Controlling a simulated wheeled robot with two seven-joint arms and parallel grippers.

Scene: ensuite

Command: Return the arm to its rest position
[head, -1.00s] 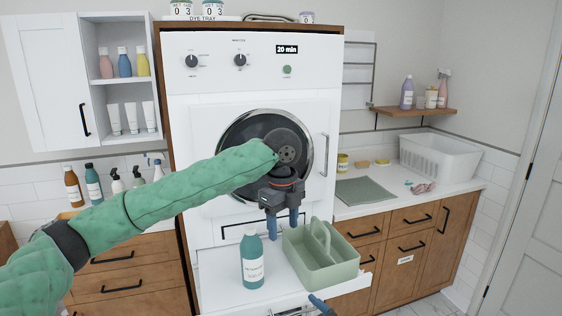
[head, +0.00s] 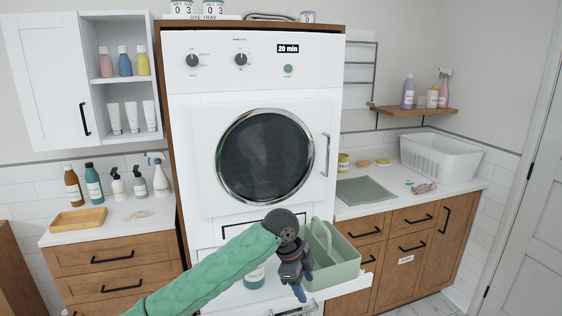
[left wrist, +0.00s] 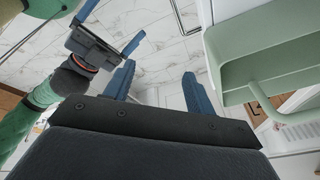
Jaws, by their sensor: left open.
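My left arm in its green sleeve reaches in from the bottom left of the head view. My left gripper (head: 303,291) hangs low in front of the pull-out shelf, just left of the green caddy (head: 345,272). In the left wrist view its two blue fingers (left wrist: 158,88) stand apart with only floor visible between them. The caddy (left wrist: 225,45) is to their right, apart from them. My right gripper (left wrist: 110,28) shows at the upper left of that view, its blue fingers apart and nothing between them.
A teal bottle (head: 254,280) stands on the shelf, mostly hidden behind my left arm. The white machine (head: 190,150) has its round door (head: 266,158) closed. Counters flank it: a wooden tray (head: 78,220) on the left, a white basket (head: 440,160) on the right.

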